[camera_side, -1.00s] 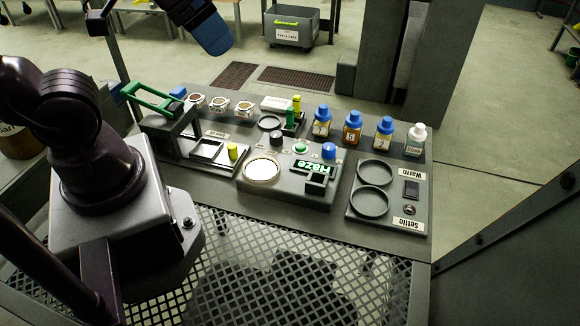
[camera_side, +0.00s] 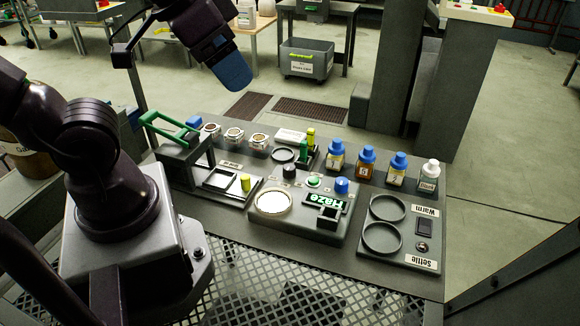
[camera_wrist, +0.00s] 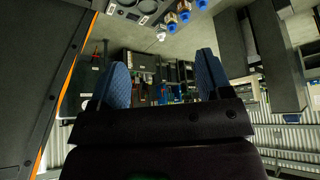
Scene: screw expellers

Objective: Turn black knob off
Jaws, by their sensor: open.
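The black knob (camera_side: 289,172) stands on the grey Haze unit (camera_side: 265,228), behind a pale round plate (camera_side: 273,202). Its pointer direction is too small to tell. A green button (camera_side: 313,182) and a blue knob (camera_side: 341,186) are to its right, and the green-lit Haze sign (camera_side: 322,201) is in front of them. My gripper (camera_side: 236,78) hangs well above and behind the panel, up and left of the black knob and touching nothing. In the wrist view its two blue fingers (camera_wrist: 163,78) are wide apart with nothing between them.
Several blue-capped bottles (camera_side: 366,162) and a white-capped bottle (camera_side: 429,175) stand at the back right. A green-handled press (camera_side: 183,150) is at the left. The Warm and Settle unit (camera_side: 400,259) is at the right. Air above the black knob is clear.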

